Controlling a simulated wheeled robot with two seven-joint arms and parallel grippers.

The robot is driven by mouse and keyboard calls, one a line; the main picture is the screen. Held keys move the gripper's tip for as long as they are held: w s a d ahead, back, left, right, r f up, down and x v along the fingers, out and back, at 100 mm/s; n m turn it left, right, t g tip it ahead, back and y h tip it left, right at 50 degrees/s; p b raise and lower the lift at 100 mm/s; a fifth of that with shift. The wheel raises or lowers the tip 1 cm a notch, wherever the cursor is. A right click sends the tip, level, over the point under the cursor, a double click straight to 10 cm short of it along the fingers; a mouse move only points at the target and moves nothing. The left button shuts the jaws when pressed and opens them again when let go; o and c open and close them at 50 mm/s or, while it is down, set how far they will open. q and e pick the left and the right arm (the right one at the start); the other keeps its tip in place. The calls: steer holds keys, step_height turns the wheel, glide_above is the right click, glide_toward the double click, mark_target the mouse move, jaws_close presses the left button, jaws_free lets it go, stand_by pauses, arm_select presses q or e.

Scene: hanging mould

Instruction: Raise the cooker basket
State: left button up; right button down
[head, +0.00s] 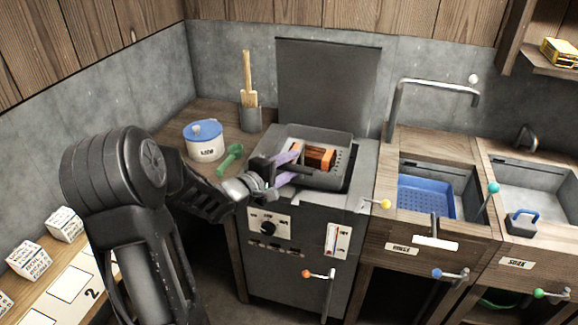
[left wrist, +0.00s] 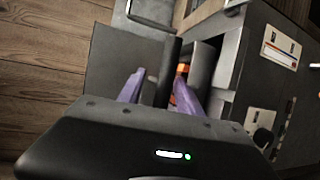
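The cooker (head: 290,240) is a grey metal unit with a dial and a gauge on its front. The cooker basket (head: 335,145), a dark grey perforated tray, sits at the opening in its top. An orange-brown block (head: 318,157) is in the basket. My left gripper (head: 287,168), with purple fingers, is at the basket's left side. In the left wrist view the fingers (left wrist: 160,88) are apart on either side of a dark bar (left wrist: 169,65), which looks like the basket's handle. A gap shows beside one finger. My right gripper is not in view.
The rinse sink (head: 402,249) with a blue basket (head: 425,196) is to the right. A lever with an orange knob (head: 307,273) sticks out in front.

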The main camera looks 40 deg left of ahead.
arm_select(q)
steer(key=s+r, duration=0.1)
steer(key=s, duration=0.6)
steer(key=shift+s+a+r, duration=0.15)
steer(key=shift+s+a, duration=0.1)
steer(key=shift+s, duration=0.1)
stand_by(0.4)
